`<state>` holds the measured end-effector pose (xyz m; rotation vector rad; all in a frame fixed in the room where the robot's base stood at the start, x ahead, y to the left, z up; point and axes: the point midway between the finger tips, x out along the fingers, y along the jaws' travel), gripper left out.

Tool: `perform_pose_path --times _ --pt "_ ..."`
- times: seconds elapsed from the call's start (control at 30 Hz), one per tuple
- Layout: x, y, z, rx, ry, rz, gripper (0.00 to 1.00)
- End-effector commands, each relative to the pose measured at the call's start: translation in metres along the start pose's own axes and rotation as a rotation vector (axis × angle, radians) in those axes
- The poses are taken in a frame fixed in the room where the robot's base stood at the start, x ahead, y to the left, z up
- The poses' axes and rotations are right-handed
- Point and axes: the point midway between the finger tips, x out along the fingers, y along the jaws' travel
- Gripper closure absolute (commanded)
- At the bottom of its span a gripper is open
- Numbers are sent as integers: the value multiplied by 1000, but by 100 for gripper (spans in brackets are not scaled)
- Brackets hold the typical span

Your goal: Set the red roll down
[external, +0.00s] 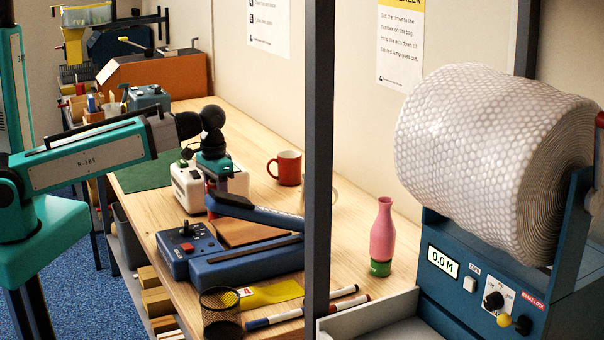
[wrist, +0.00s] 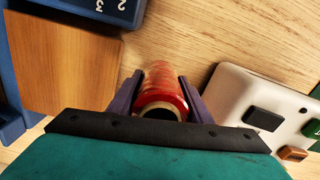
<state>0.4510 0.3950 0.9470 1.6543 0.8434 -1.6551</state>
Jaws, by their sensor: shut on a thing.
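The red roll (wrist: 160,92) is between the two purple fingers of my gripper (wrist: 160,82) in the wrist view, with its dark open end toward the camera. Both fingers are shut on its sides. Bare wood shows beyond it; I cannot tell whether the roll touches the table.
A white device (wrist: 265,112) is close on the right in the wrist view, and a brown board (wrist: 62,62) lies left. The blue sealer (external: 240,268), red mug (external: 287,169), pink bottle (external: 383,232) and mesh cup (external: 221,314) stand on the bench. Bare wood shows near the mug.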

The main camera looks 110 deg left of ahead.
Motion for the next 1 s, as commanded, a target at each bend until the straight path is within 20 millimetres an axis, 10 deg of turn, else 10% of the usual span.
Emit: perform_pose_path --times 0.7,0.73,0.8,1.0 --pt "22 0 0 0 1 0 89" --pt "22 0 0 0 0 0 54" --pt "22 0 0 0 0 0 42" --pt "22 0 0 0 1 0 37"
